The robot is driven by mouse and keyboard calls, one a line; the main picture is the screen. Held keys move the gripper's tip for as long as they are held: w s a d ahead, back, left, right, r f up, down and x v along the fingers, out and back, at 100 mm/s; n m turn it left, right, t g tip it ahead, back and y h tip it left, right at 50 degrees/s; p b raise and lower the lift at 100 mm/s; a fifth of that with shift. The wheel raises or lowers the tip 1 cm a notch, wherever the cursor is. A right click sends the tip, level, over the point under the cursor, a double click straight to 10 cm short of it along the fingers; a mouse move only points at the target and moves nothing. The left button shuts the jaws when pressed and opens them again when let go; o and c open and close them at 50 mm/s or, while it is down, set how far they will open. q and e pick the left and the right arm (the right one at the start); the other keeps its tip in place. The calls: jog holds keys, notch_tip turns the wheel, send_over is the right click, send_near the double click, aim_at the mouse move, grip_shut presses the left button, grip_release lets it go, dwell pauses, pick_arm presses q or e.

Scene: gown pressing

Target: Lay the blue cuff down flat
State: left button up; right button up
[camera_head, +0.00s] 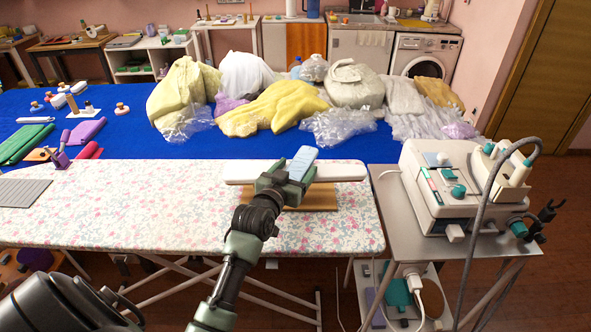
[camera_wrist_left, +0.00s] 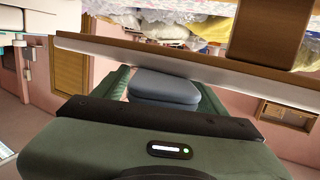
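The blue cuff (camera_head: 302,160) is a small light-blue padded piece at the sleeve board (camera_head: 342,171), a narrow white board on a wooden base. My left gripper (camera_head: 288,178) is over the middle of this board, with the cuff between its green fingers. In the left wrist view the cuff (camera_wrist_left: 165,88) fills the space between the fingers, and the board's edge (camera_wrist_left: 190,70) runs slantwise just beyond it. The cuff looks tilted. Whether it touches the board cannot be told. My right gripper is in neither view.
The sleeve board stands on a floral ironing board (camera_head: 130,205). A steam unit (camera_head: 440,185) with a hose sits on a metal cart at right. Garments and plastic bags (camera_head: 275,108) lie on the blue table behind.

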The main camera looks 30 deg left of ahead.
pick_arm(q)
jog(key=shift+r, duration=0.15)
jog(key=shift+s, duration=0.25)
jog(key=b+v, duration=0.2)
jog(key=v, duration=0.9)
jog(key=shift+s, duration=0.3)
